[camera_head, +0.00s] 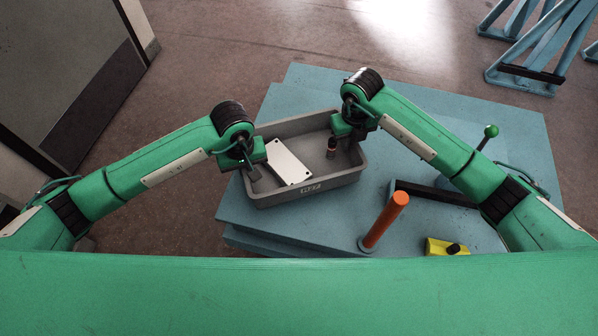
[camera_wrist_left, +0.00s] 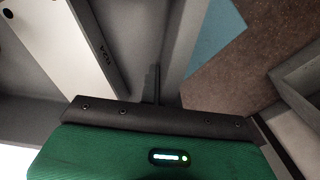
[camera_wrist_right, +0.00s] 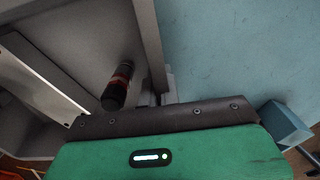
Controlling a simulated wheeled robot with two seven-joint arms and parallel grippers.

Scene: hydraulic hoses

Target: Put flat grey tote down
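The flat grey tote (camera_head: 343,181) is over the blue table, towards its back left; I cannot tell if its base touches the table.
The blue table (camera_head: 310,226) has bare room in front of and right of the tote. An orange post (camera_head: 385,220) stands near its front. A black bar (camera_head: 435,194), a yellow block (camera_head: 446,247) and a green-knobbed lever (camera_head: 489,133) are to the right. Blue stands (camera_head: 540,50) are behind.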

